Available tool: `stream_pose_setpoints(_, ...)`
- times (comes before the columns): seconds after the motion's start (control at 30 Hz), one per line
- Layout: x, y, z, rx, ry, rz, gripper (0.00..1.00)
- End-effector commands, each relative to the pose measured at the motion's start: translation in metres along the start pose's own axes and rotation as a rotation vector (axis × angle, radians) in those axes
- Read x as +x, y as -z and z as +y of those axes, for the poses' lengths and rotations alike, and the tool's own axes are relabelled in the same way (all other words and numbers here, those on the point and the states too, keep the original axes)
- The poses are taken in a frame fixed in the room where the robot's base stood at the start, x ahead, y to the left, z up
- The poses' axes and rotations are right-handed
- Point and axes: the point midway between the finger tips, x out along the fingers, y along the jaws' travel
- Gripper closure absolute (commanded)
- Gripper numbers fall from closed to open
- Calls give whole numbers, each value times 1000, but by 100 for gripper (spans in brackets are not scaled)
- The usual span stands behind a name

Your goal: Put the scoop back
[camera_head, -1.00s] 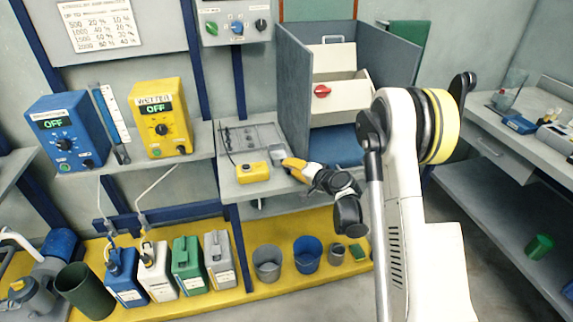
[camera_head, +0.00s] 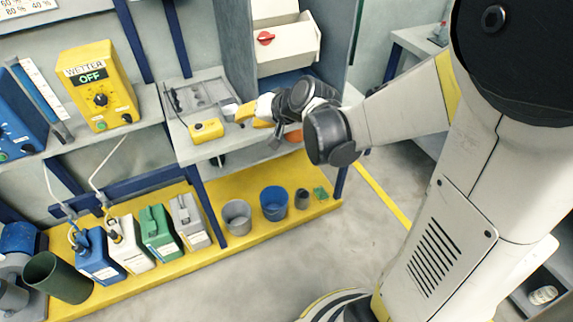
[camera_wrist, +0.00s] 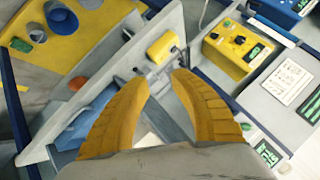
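My gripper (camera_head: 240,112) has yellow fingers and is low over the grey bench (camera_head: 205,148), right of the yellow box (camera_head: 206,130). In the wrist view its fingers (camera_wrist: 158,84) stand apart, with grey surfaces and parts visible between and beyond them. A small pale grey piece (camera_head: 230,108) shows beside the fingertips in the head view. I cannot tell whether it is the scoop, or whether the fingers touch it. No scoop can be made out for sure. My wrist hides part of the bench.
The grey-walled booth (camera_head: 236,45) with a white red-knobbed box (camera_head: 285,42) stands behind the bench. An orange rounded thing (camera_head: 293,136) is near the bench's right end. Canisters and cups, including a blue cup (camera_head: 274,203), stand on the yellow lower shelf (camera_head: 250,236). Floor at right is open.

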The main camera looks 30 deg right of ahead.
Motion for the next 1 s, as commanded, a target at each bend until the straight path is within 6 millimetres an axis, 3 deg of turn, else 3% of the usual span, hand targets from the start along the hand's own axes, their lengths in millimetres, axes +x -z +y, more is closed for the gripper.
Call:
stream_pose_setpoints(0.03, -21, -12, -10, -45, -30, -22, 73)
stream_pose_setpoints(0.2, -84, -54, -19, -201, -146, -84, 73)
stream_pose_setpoints(0.4, -146, -101, -7, -366, -273, -134, 73)
stream_pose_setpoints(0.5, -166, -116, 1, -422, -317, -146, 73)
stream_pose_setpoints(0.7, -182, -128, 10, -470, -359, -156, 73)
stream_pose_setpoints(1.0, -183, -128, 10, -472, -360, -156, 73)
